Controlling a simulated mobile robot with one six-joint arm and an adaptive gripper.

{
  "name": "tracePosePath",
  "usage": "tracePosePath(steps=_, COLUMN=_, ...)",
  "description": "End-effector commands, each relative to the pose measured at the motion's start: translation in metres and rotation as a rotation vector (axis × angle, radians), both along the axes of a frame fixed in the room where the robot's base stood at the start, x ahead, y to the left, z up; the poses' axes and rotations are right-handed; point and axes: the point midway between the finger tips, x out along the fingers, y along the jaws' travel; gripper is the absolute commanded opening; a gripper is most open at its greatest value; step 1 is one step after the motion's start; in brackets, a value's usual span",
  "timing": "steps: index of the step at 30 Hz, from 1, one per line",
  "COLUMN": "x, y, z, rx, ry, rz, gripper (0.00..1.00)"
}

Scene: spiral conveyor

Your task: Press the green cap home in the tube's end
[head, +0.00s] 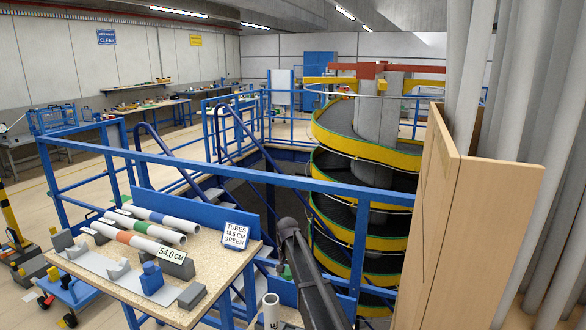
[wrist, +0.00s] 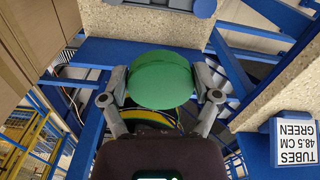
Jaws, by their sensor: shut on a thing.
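In the wrist view my gripper (wrist: 162,84) is shut on the green cap (wrist: 160,80), a round disc with a finger on each side. A bit of green, apparently the same cap, shows beside my dark arm in the head view (head: 287,272). Several white tubes with coloured bands lie on the speckled table, one with a green band (head: 124,213). A white tube end (head: 271,301) shows at the bottom of the head view, left of my arm. No tube end shows against the cap in the wrist view.
The speckled table (head: 213,268) carries grey blocks, a blue clamp (head: 151,278) and a sign reading TUBES 48.5 CM GREEN (head: 235,236). Blue railings (head: 270,178) stand before the yellow spiral conveyor (head: 340,147). A wooden panel (head: 470,230) stands close on the right.

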Motion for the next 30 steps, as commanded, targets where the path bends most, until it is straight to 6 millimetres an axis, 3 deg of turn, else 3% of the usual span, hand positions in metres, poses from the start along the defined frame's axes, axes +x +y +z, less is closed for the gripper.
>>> tracePosePath(steps=11, x=0.0, y=0.0, z=0.017, rx=0.0, ry=0.0, rz=0.0, gripper=0.45)
tracePosePath(steps=30, x=0.0, y=0.0, z=0.117, rx=0.0, ry=0.0, rz=0.0, gripper=0.45)
